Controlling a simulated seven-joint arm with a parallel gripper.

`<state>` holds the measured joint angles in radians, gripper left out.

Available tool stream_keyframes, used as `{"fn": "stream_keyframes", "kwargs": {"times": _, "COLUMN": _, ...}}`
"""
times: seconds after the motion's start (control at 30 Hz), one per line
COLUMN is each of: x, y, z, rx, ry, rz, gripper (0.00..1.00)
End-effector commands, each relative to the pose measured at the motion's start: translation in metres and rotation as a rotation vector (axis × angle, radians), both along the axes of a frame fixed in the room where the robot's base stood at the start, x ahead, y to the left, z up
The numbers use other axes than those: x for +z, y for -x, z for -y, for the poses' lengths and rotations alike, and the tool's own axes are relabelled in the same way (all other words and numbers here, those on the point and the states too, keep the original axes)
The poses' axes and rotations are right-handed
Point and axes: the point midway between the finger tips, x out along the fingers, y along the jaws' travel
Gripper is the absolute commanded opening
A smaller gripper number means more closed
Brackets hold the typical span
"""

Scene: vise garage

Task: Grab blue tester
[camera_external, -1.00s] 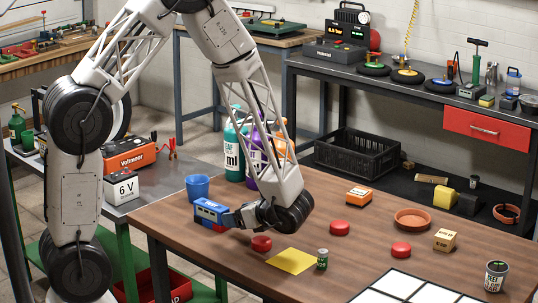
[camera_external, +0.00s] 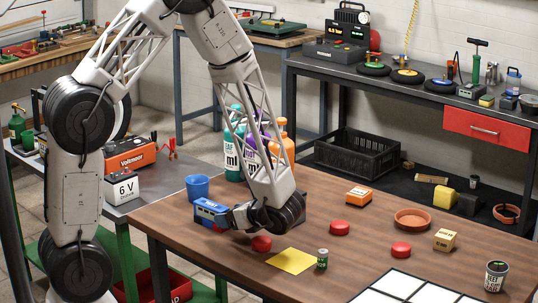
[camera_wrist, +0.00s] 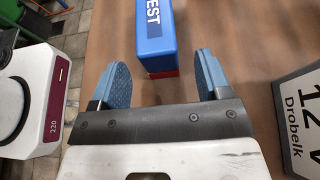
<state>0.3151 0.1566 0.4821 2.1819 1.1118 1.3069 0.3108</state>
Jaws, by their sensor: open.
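The blue tester (camera_external: 210,214) stands near the left end of the wooden table with a red part below it. In the wrist view the blue tester (camera_wrist: 155,30) lies ahead, with lettering reading "EST" on top. My gripper (camera_external: 226,217) is at table height at the tester's right end. In the wrist view my gripper (camera_wrist: 162,62) is open, with one blue finger on each side of the tester's near end. Gaps show between the fingers and the tester. The external view does not show the fingers clearly.
A blue cup (camera_external: 197,188) stands behind the tester, with bottles (camera_external: 233,150) further back. A red round piece (camera_external: 262,243) and a yellow sheet (camera_external: 292,261) lie in front of my gripper. A grey 12V battery (camera_wrist: 302,112) stands close on the right in the wrist view.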

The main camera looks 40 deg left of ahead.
Motion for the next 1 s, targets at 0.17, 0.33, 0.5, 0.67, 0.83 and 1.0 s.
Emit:
{"fn": "stream_keyframes", "kwargs": {"times": 0.17, "x": -0.005, "y": 0.001, "z": -0.011, "rx": 0.003, "ry": -0.001, "rz": -0.001, "gripper": 0.70}}
{"fn": "stream_keyframes", "kwargs": {"times": 0.33, "x": -0.013, "y": 0.002, "z": -0.026, "rx": 0.002, "ry": 0.001, "rz": -0.002, "gripper": 0.70}}
{"fn": "stream_keyframes", "kwargs": {"times": 0.5, "x": -0.018, "y": 0.002, "z": -0.039, "rx": 0.002, "ry": 0.000, "rz": -0.001, "gripper": 0.70}}
{"fn": "stream_keyframes", "kwargs": {"times": 0.67, "x": -0.020, "y": 0.002, "z": -0.045, "rx": 0.001, "ry": 0.000, "rz": 0.000, "gripper": 0.70}}
{"fn": "stream_keyframes", "kwargs": {"times": 0.83, "x": -0.021, "y": 0.002, "z": -0.045, "rx": 0.000, "ry": 0.000, "rz": 0.000, "gripper": 0.70}}
{"fn": "stream_keyframes", "kwargs": {"times": 1.0, "x": -0.021, "y": 0.002, "z": -0.045, "rx": 0.001, "ry": 0.000, "rz": 0.000, "gripper": 0.70}}
